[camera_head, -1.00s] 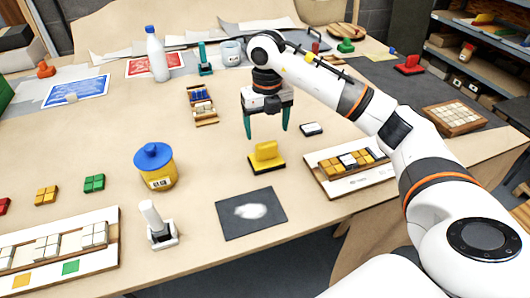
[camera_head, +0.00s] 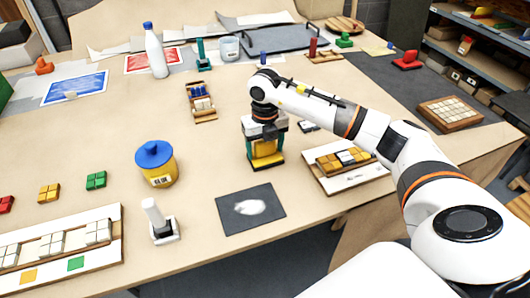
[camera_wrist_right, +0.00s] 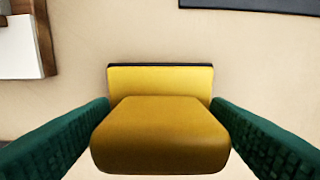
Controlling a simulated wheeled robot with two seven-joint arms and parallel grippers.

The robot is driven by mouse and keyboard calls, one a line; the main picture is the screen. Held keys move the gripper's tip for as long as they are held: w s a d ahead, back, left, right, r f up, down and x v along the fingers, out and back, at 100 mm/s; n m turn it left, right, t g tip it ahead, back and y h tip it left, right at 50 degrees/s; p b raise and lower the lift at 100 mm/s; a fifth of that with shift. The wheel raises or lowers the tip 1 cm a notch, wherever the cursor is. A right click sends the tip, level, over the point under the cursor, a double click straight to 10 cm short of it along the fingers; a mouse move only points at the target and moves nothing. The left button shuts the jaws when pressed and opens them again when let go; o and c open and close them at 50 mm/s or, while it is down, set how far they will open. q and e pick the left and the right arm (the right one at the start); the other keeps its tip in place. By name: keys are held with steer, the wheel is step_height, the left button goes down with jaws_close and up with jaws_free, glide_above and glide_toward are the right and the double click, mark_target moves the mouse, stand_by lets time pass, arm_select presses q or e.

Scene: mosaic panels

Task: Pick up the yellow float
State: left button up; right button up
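The yellow float (camera_head: 265,150) stands on the table, yellow handle up, on a thin dark base. My right gripper (camera_head: 266,160) is down over it from above, with a green finger at each side. My left gripper is not in view.
A dark sheet with white powder (camera_head: 250,208) lies in front of the float. A tile panel (camera_head: 345,165) is close on the right. A yellow jar with a blue lid (camera_head: 156,168) stands to the left. Bare table lies between jar and float.

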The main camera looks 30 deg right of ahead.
steer(key=c, duration=0.9)
steer(key=shift+r, duration=0.1)
step_height(320, 180, up, 10)
steer(key=shift+f+b, duration=0.1)
steer(key=shift+b, duration=0.65)
